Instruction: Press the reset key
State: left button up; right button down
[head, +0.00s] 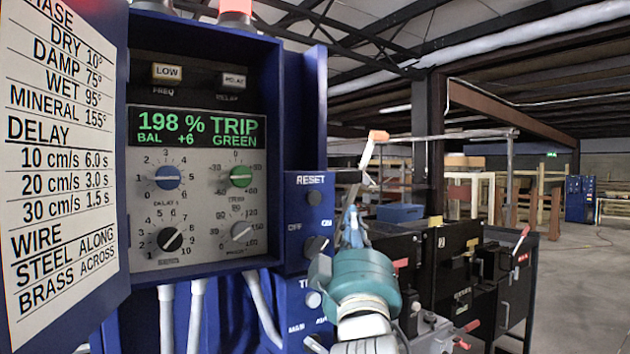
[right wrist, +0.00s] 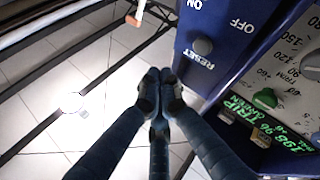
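The reset key (head: 312,198) is a dark round button under the RESET label on the blue side panel, right of the detector's display. It also shows in the right wrist view (right wrist: 202,46) as a grey round button beside the upside-down label. My right gripper (head: 352,212) is in front and to the right of this panel, its fingers pointing away from the head camera. In the right wrist view its fingertips (right wrist: 161,76) are together with nothing seen between them. They appear apart from the key. My left gripper is not in view.
Below the key is an OFF/ON rotary switch (head: 316,246). The display (head: 196,129) reads 198 % TRIP, with dials below. An open door with a printed chart (head: 62,150) is at left. Black machine cabinets (head: 455,270) stand to the right, beyond my right arm.

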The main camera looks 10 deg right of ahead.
aim_at(313, 198)
jog(key=shift+s+r+h, duration=0.15)
jog(key=shift+s+r, duration=0.05)
jog(key=shift+r, duration=0.4)
jog(key=shift+s+r+h, duration=0.15)
jog(key=shift+s+r, duration=0.05)
jog(key=shift+r, duration=0.4)
jog(key=shift+w, duration=0.15)
jog(key=shift+w+a+b, duration=0.2)
jog(key=shift+w+a, duration=0.3)
jog(key=shift+w, duration=0.85)
jog(key=shift+w+a+b, duration=0.25)
jog(key=shift+w+a, duration=0.25)
jog(key=shift+w, duration=0.85)
jog(key=shift+w+a+b, duration=0.2)
jog(key=shift+w+a, duration=0.3)
jog(key=shift+w, duration=0.85)
jog(key=shift+w, duration=0.1)
jog(key=shift+w+a, duration=0.15)
jog(key=shift+w, duration=0.15)
